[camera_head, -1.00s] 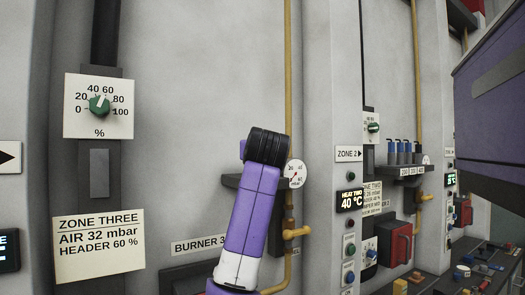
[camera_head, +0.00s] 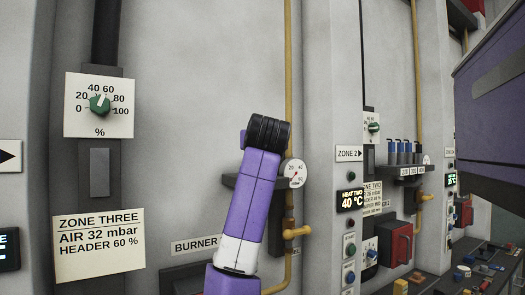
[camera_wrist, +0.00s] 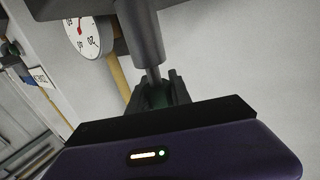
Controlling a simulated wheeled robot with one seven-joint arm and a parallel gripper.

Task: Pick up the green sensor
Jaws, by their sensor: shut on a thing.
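In the wrist view my gripper (camera_wrist: 156,84) has its two dark fingers close together around a small dark green piece (camera_wrist: 156,98), which I take to be the green sensor. Only a little of the green shows between the fingers. A dark grey stepped cylinder (camera_wrist: 146,36) reaches down from the top of the view to the fingers. I cannot tell whether it is part of the sensor. In the head view my arm hides the gripper and the sensor.
A yellow pipe (camera_head: 289,75) runs down the wall with a valve (camera_head: 297,233). The pale wall left of my arm is mostly clear.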

